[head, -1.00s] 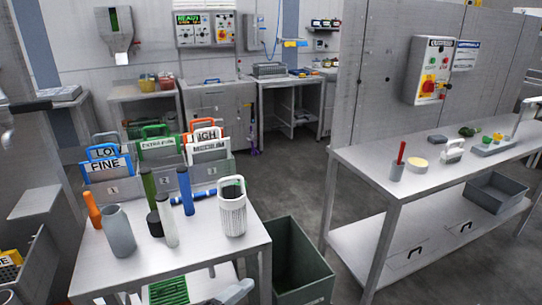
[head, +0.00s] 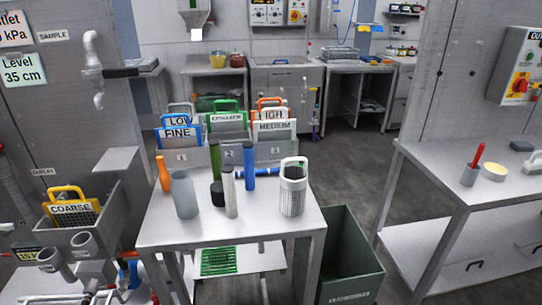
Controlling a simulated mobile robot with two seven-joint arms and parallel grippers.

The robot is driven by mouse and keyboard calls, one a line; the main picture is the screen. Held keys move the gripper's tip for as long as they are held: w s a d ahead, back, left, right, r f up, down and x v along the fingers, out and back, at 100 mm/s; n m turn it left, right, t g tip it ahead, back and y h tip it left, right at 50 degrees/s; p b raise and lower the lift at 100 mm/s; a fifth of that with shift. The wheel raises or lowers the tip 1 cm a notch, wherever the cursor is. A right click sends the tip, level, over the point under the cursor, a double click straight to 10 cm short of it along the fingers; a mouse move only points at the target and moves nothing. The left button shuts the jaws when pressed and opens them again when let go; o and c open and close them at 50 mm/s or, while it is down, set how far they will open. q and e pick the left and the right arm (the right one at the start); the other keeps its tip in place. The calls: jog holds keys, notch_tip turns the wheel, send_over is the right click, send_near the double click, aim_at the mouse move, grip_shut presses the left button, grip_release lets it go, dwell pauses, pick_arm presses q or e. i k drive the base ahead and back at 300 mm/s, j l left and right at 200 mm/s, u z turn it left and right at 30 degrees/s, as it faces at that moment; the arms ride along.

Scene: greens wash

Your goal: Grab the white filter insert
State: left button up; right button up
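The white filter insert (head: 292,197) stands upright on the right part of the small metal table (head: 270,232) in the head view. It is a slotted cylinder with a white loop handle on top. Nothing holds it. I do not make out either of my grippers in the current head view.
On the same table stand a grey bottle (head: 185,195), a white cylinder (head: 230,192), an orange bottle (head: 164,174), and blue and green cylinders. Labelled panels stand in a rack behind. A dark green bin (head: 350,262) is right of the table. A second table (head: 430,165) is further right.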

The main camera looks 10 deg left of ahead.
aim_at(228, 176)
jog(key=i+l+u, duration=0.55)
jog(key=l, duration=0.3)
jog(key=i, duration=0.1)
